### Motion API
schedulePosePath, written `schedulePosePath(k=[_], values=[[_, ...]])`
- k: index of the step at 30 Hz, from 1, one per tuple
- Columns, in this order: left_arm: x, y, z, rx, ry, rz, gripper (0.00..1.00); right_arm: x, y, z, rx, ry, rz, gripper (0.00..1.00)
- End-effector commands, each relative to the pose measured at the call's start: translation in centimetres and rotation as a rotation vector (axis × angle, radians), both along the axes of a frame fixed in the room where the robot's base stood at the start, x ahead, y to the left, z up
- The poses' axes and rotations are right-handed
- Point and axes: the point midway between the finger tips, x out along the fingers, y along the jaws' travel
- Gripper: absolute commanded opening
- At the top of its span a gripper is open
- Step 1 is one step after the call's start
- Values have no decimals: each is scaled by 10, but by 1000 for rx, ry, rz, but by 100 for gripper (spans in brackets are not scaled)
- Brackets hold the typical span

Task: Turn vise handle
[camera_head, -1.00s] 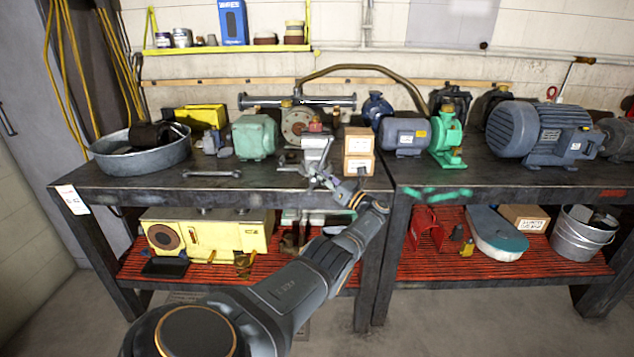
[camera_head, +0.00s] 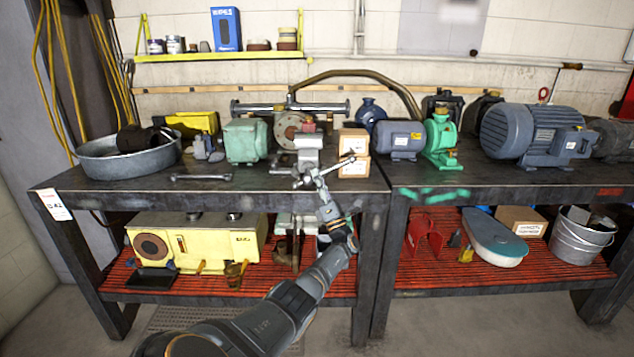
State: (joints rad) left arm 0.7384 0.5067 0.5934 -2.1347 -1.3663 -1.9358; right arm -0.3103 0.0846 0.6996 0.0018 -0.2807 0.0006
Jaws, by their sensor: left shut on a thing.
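The grey vise (camera_head: 308,151) stands at the front edge of the left workbench. Its handle (camera_head: 338,167) is a thin bar at the front, slanting up to the right in front of the boxes. My left gripper (camera_head: 318,180) reaches up from below and is shut on the vise handle, just in front of the vise. The fingers are small in view and partly blend with the bar. My right gripper is not in view.
Two small cardboard boxes (camera_head: 354,152) are stacked right beside the vise. A wrench (camera_head: 201,177) lies left on the bench (camera_head: 130,193). A green motor (camera_head: 245,140) and a metal tub (camera_head: 128,160) stand behind. The floor in front is clear.

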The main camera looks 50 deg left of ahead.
Motion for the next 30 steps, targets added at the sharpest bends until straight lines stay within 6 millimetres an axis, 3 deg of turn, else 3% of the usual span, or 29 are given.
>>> schedulePosePath(k=[18,19,24,30], values=[[1,-5,-2,34,28,0,0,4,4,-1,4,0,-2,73],[1,-5,-1,34,28,0,14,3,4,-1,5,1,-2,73],[1,-4,0,34,27,0,35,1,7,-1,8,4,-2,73],[0,-3,0,33,26,0,35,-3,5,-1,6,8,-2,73]])
